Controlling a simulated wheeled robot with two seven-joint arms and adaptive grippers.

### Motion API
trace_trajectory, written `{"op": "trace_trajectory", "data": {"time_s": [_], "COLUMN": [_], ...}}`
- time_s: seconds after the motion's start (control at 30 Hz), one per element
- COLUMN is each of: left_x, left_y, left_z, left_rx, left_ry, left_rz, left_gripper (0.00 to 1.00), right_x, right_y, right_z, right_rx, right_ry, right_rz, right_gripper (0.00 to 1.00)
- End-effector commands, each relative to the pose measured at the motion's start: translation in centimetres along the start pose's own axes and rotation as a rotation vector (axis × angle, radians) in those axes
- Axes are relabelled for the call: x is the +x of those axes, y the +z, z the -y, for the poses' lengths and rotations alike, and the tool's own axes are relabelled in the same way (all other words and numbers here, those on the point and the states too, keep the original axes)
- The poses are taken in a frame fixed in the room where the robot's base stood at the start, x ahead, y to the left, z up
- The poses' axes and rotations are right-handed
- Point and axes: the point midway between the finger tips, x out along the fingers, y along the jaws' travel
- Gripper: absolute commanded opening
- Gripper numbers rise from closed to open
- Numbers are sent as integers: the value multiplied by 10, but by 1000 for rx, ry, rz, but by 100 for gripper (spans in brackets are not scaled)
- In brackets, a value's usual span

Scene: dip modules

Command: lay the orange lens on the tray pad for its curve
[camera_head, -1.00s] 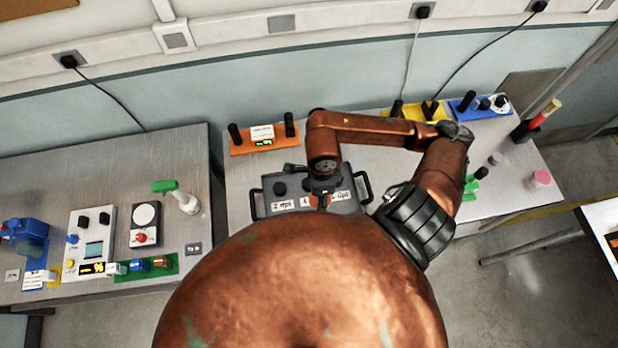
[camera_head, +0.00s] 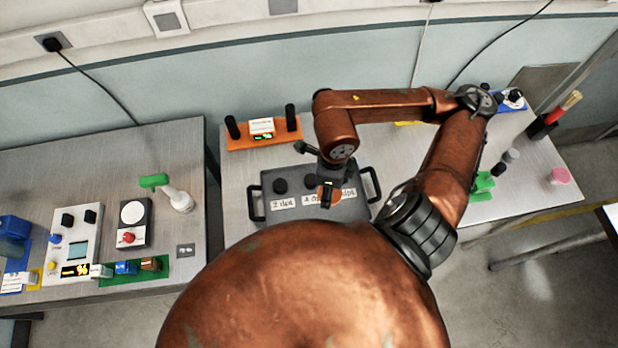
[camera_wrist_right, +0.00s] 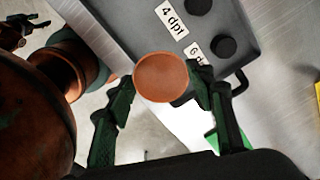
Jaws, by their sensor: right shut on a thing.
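The orange lens (camera_wrist_right: 161,77) is a round disc held between the fingertips of my right gripper (camera_wrist_right: 158,84), face toward the wrist camera. In the head view my right gripper (camera_head: 328,190) is over the grey tray (camera_head: 318,212), with a sliver of orange lens (camera_head: 336,196) beside it. The tray has round black pads with white labels. The wrist view shows the tray (camera_wrist_right: 150,30) with a "4 dpt" label (camera_wrist_right: 171,18) and a partly covered "6 d..." label (camera_wrist_right: 194,51). In the head view the wrist hides the right-hand pad. My left gripper is out of view.
The tray has black side handles (camera_head: 372,184). An orange stand with two black posts (camera_head: 263,138) is behind it. Green blocks (camera_head: 483,184) and a pink cylinder (camera_head: 560,176) lie to the right. A separate left table (camera_head: 120,172) carries several instruments.

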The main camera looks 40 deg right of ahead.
Motion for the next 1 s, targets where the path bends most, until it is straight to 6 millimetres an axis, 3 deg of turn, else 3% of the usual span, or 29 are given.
{"op": "trace_trajectory", "data": {"time_s": [0.03, 0.33, 0.5, 0.87, 1.0], "left_x": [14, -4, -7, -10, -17], "left_y": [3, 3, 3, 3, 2], "left_z": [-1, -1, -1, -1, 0], "left_rx": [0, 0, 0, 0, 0], "left_ry": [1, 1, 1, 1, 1], "left_rz": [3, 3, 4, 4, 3], "left_gripper": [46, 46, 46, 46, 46], "right_x": [7, 27, 59, 90, 110], "right_y": [1, 40, 56, 71, 71], "right_z": [2, 52, 73, 94, 93], "right_rx": [3, 10, 7, 6, 5], "right_ry": [-4, 4, 4, 3, 4], "right_rz": [-1, -1, -2, -2, -3], "right_gripper": [30, 30, 30, 30, 30]}}
